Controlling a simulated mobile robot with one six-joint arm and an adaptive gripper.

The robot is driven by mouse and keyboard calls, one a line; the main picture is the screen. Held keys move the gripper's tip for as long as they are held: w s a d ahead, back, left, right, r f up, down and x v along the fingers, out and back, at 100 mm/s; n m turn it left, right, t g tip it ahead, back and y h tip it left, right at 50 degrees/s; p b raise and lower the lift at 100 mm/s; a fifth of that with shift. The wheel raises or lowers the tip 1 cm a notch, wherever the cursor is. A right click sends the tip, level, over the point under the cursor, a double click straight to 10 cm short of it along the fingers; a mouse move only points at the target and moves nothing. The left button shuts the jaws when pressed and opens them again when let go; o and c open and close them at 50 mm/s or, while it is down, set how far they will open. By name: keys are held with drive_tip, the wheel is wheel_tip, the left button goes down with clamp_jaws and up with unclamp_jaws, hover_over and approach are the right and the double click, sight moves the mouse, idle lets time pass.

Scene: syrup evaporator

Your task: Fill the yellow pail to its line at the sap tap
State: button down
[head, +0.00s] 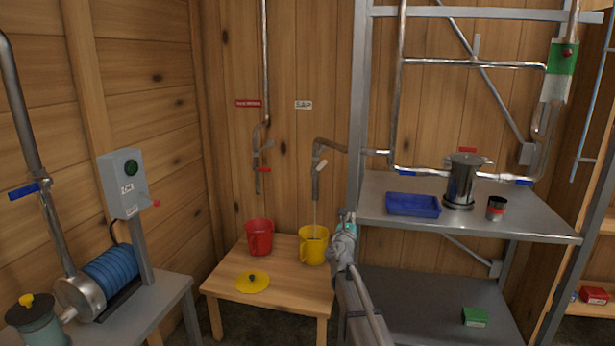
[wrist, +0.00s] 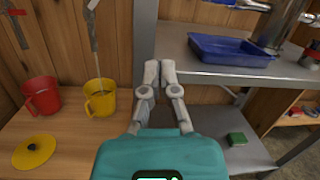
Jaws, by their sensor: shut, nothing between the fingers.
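The yellow pail (head: 312,250) stands upright on the low wooden table under the sap tap (head: 317,165), which hangs below a white "SAP" label. A thin stream runs from the spout into the pail. In the wrist view the pail (wrist: 99,103) shows liquid inside; its line and exact level are too small to read. The sap tap (wrist: 92,25) also shows there, with a pale lever. My gripper (wrist: 160,72) is shut and empty, to the right of the pail and apart from it. In the head view my arm reaches up beside the shelf post.
A red pail (head: 259,238) stands left of the yellow one, under another tap (head: 262,165). A yellow lid (head: 252,282) lies on the table (head: 225,293). The metal shelf (head: 480,222) at right bears a blue tray (head: 413,205), a steel pot (head: 461,180) and a small cup (head: 496,208).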

drive_tip(key=s+d+f+m+g+h, duration=0.2)
drive_tip(key=s+d+f+m+g, duration=0.4)
drive_tip(key=s+m, duration=0.5)
drive_tip(key=s+d+f+m+g+h, duration=0.1)
drive_tip(key=s+d+f+m+g, duration=0.55)
drive_tip(key=s+m, duration=0.4)
drive_tip(key=s+a+f+m+g+y, duration=0.35)
drive_tip(key=s+a+f+m, duration=0.2)
drive_tip(key=s, duration=0.35)
drive_tip(key=s+a+f+m+g+y, duration=0.3)
drive_tip(key=s+a+f+m+y, duration=0.15)
drive_tip(key=s+m, duration=0.4)
wheel_tip(320, 180, up, 20)
drive_tip(key=s+n+y+p, duration=0.1)
drive_tip(key=p, duration=1.9)
drive_tip(key=shift+s+r, duration=0.25)
drive_tip(key=shift+s, duration=0.05)
drive_tip(key=shift+w+d, duration=0.1)
